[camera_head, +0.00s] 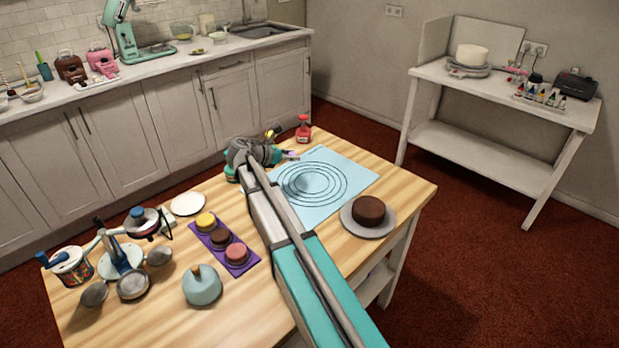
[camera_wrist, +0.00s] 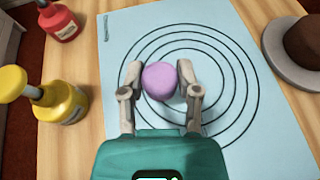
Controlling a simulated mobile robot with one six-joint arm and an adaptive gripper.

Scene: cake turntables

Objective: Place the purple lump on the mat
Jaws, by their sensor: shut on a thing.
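The purple lump (camera_wrist: 159,80) is a smooth, rounded piece between the fingers of my gripper (camera_wrist: 160,84) in the wrist view. My gripper is shut on it, one grey finger on each side. The light blue mat (camera_wrist: 238,110) with dark concentric rings lies behind and below it. In the wrist view the lump appears over the inner rings; whether it touches the mat I cannot tell. In the head view the mat (camera_head: 350,180) lies on the wooden table, and my gripper (camera_head: 292,155) is at its upper left part, with the lump small and partly hidden.
A red bottle (camera_head: 303,130) stands behind the mat. A yellow bottle (camera_wrist: 60,100) stands close left of my gripper. A chocolate cake (camera_head: 369,210) on a grey turntable (camera_head: 347,222) is at the mat's right. A purple tray (camera_head: 245,262) with several small cakes lies nearer.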

